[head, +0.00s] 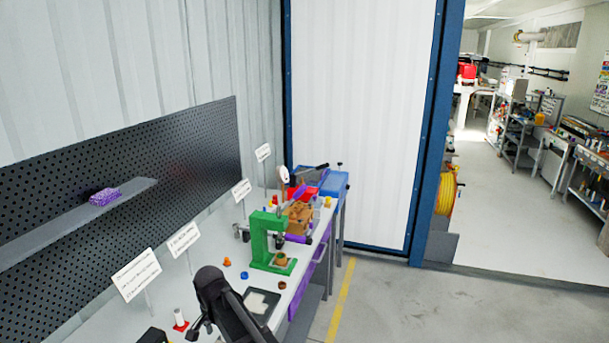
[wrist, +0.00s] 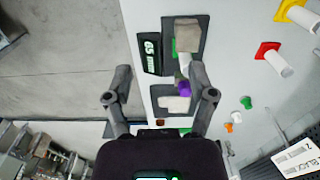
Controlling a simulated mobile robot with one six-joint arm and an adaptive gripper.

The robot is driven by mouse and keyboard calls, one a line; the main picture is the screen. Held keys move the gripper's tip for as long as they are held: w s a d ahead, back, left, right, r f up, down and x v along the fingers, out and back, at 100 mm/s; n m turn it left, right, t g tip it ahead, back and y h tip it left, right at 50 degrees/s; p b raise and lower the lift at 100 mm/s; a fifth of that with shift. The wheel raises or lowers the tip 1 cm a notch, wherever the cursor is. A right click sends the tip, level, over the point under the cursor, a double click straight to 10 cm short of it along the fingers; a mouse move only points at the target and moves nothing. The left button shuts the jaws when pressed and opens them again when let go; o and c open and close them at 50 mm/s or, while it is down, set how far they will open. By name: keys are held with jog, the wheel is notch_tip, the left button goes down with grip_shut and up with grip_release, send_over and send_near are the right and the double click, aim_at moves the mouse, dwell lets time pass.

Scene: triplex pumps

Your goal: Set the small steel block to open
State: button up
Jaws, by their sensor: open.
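My gripper (wrist: 160,75) is open, with its two dark fingers apart above the bench edge in the wrist view. Nothing is seen held between them. A grey-beige block (wrist: 187,37) sits on a dark tray beyond the right finger. I cannot tell whether it is the small steel block. Next to it are a green piece and a purple piece (wrist: 185,88). A pale block (wrist: 175,104) lies nearer, on a second dark patch between the fingers. In the head view, my dark arm covers part of the bench front, and a pale piece (head: 260,303) lies on a dark tray beside it.
A green press (head: 262,238) stands farther along the bench (head: 307,258). A display box (wrist: 150,50) with green digits is beside the tray. White cylinders on red (wrist: 266,50) and yellow bases, small coloured caps and sign cards stand around. The floor right of the bench is clear.

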jog(key=s+d+f+n+b, duration=0.1)
jog(key=s+d+f+b, duration=0.1)
jog(key=d, duration=1.1)
jog(key=s+d+f+n+b, duration=0.1)
jog(key=d+f+b, duration=0.3)
jog(key=d, duration=0.9)
jog(key=s+d+f+n+b, duration=0.1)
jog(key=s+d+f+b, duration=0.3)
jog(key=d, duration=1)
jog(key=shift+n, duration=0.3)
